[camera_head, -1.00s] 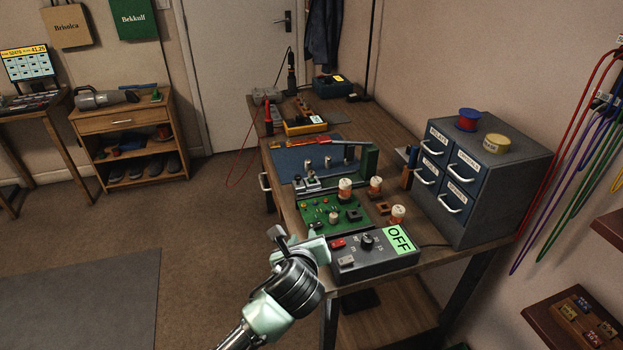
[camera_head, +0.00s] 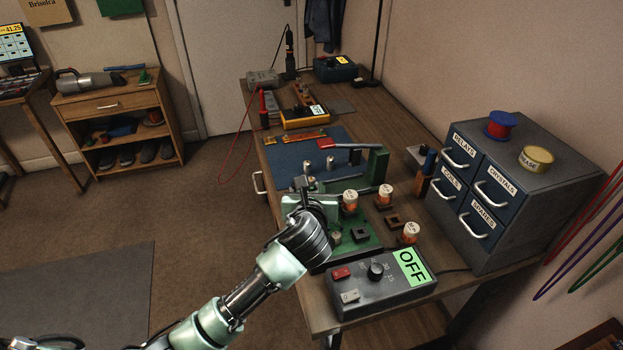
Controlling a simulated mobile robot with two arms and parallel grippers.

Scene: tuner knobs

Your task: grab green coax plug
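I cannot make out a green coax plug for certain. A green cable (camera_head: 603,248) hangs at the right edge beside red and purple ones; no plug end shows on it. My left gripper (camera_head: 306,188) is over the left part of the green circuit board (camera_head: 368,243) on the bench, partly hiding it. Its fingers point away from me, and their gap is too unclear to tell open from shut. I see nothing clearly held in it. My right gripper is out of view.
A control box with an OFF label (camera_head: 380,282) sits at the bench's near end. Labelled drawers (camera_head: 520,200) stand on the right. Small cylinders, a blue mat (camera_head: 290,160) and a yellow meter (camera_head: 305,121) crowd the bench. The floor on the left is mostly clear.

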